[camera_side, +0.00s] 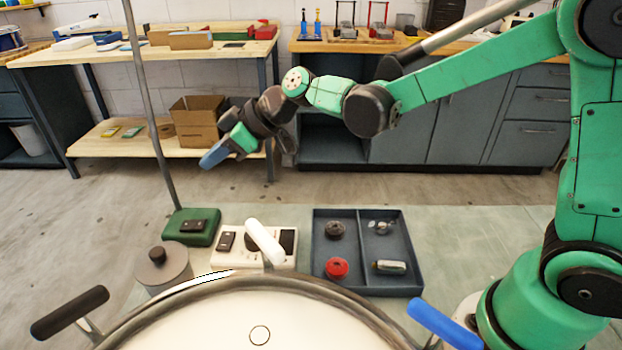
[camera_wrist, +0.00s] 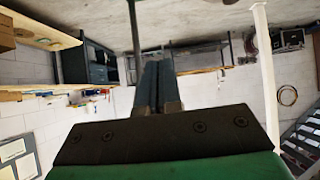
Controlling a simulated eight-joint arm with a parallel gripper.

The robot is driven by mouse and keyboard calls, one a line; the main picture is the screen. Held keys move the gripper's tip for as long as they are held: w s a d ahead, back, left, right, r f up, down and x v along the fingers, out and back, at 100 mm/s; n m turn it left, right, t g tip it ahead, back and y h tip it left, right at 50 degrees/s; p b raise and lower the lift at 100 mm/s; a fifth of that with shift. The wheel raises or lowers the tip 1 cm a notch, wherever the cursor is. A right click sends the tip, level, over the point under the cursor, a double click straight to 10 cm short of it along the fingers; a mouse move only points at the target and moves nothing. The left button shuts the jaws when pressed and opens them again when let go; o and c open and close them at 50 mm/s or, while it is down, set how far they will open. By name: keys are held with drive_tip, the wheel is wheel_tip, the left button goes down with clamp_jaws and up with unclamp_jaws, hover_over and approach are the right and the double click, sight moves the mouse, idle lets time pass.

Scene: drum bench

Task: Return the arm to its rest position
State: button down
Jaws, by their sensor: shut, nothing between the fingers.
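My gripper (camera_side: 216,156) is held in the air at the end of my green arm, left of the middle in the side view. It points down and to the left, well above the bench. Its fingers are together with nothing between them. In the wrist view the two dark fingers (camera_wrist: 156,88) lie side by side, against a background of wall and shelves that appears upside down. Nothing touches the gripper.
The drum (camera_side: 250,315) with its metal rim fills the front of the side view. Behind it stand a grey divided tray (camera_side: 362,222), a white device (camera_side: 232,258), a green box (camera_side: 181,221) and a lidded grey pot (camera_side: 176,268). A thin metal pole (camera_side: 150,110) rises left of my gripper.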

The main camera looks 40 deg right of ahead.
drive_tip(key=s+d+m+h, duration=0.7)
drive_tip(key=s+d+m, duration=0.2)
drive_tip(key=s+d, duration=0.4)
drive_tip(key=s+f, duration=0.1)
drive_tip(key=s, duration=0.2)
drive_tip(key=shift+s, duration=0.3)
